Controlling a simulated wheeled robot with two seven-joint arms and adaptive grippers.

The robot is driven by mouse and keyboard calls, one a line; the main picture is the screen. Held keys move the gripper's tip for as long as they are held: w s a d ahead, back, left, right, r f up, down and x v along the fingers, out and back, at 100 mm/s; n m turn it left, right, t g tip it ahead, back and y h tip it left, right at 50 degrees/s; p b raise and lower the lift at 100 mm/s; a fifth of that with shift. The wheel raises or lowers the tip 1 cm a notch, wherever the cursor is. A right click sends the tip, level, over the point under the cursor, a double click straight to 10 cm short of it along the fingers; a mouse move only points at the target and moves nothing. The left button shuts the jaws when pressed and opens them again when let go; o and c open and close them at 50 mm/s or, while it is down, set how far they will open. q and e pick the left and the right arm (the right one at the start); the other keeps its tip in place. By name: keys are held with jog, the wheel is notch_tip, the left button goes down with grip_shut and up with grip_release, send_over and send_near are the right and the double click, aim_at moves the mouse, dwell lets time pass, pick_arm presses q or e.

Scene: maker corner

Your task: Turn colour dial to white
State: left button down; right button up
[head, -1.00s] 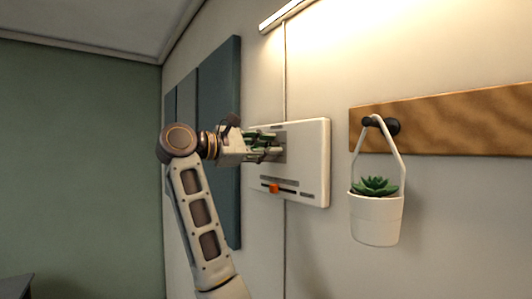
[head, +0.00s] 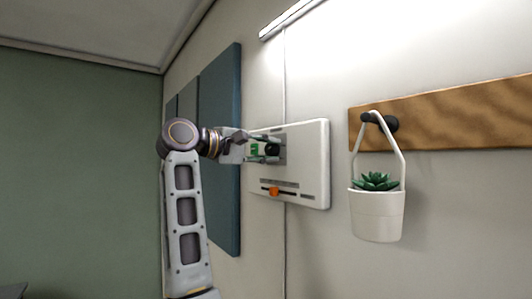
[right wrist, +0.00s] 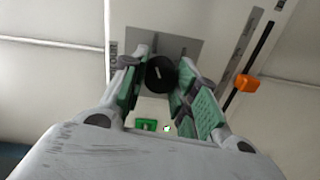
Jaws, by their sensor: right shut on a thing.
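The colour dial is a black round knob (right wrist: 160,73) with a pale pointer line, set on a grey plate (right wrist: 185,48) in the right wrist view. The plate belongs to a white wall panel (head: 306,150) in the head view. My right gripper (head: 266,150) reaches the panel from the left and is shut on the dial, with green-padded fingers on both sides of it in the right wrist view (right wrist: 162,70). The light bar (head: 288,20) above glows white on the wall. The dial's scale marks cannot be read. My left gripper is not in view.
An orange slider (head: 274,191) sits in a slot low on the panel. To the right, a white pot (head: 377,215) with a succulent hangs from a peg on a wooden board (head: 450,118). Blue wall panels (head: 222,150) stand behind my arm.

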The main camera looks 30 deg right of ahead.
jog(key=shift+f+m, duration=0.1)
jog(key=shift+m, duration=0.5)
jog(key=o, duration=1)
jog(key=shift+o, duration=0.2)
jog(key=shift+a, duration=0.15)
jog(key=a, duration=1.1)
jog(key=shift+s+a+r, duration=0.35)
jog(key=shift+a, duration=0.05)
